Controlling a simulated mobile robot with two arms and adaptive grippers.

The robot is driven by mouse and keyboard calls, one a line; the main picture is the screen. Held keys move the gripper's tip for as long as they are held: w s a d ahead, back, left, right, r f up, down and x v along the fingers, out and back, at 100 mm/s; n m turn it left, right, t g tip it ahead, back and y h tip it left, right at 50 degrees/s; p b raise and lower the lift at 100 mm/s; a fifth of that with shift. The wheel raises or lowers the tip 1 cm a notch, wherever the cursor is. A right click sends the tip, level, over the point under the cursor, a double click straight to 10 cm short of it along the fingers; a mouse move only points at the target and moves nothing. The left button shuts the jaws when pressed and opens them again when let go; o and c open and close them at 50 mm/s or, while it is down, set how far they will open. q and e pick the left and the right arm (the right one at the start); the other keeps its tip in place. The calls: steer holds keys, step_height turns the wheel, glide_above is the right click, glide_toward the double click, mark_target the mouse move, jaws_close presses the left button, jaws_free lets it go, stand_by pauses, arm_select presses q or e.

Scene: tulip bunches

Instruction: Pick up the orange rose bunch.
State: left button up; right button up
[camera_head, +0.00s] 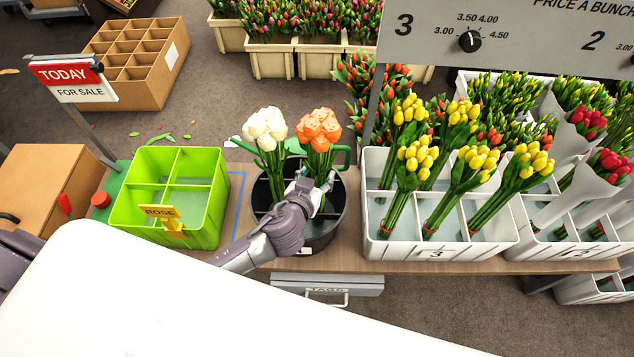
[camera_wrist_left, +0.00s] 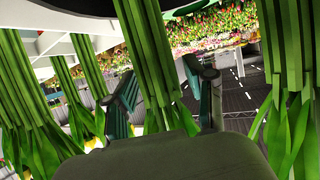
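The orange rose bunch (camera_head: 318,130) stands upright in a dark round bucket (camera_head: 335,226) on the table, to the right of a white rose bunch (camera_head: 264,129). My left gripper (camera_head: 311,189) is at its stems, below the blooms and over the bucket. In the left wrist view, green stems (camera_wrist_left: 155,50) stand between the two fingers (camera_wrist_left: 165,95). The fingers look spread, with a gap beside the stems; I cannot tell whether either finger touches them. The blooms are outside the wrist view. My right gripper is not in view.
A green divided crate (camera_head: 218,215) with a yellow ROSE tag (camera_head: 165,217) stands left of the bucket. A white crate (camera_head: 440,250) of yellow tulips stands close on the right. A grey price board (camera_head: 520,35) rises behind it. A TODAY sign (camera_head: 72,78) stands at left.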

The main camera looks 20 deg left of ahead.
mark_target(314, 126)
arm_select(q)
jaws_close()
step_height(314, 126, up, 17)
steer(key=p, duration=0.2)
steer(key=shift+f+p, duration=0.2)
steer(key=shift+p, duration=0.1)
steer(key=shift+r, duration=0.8)
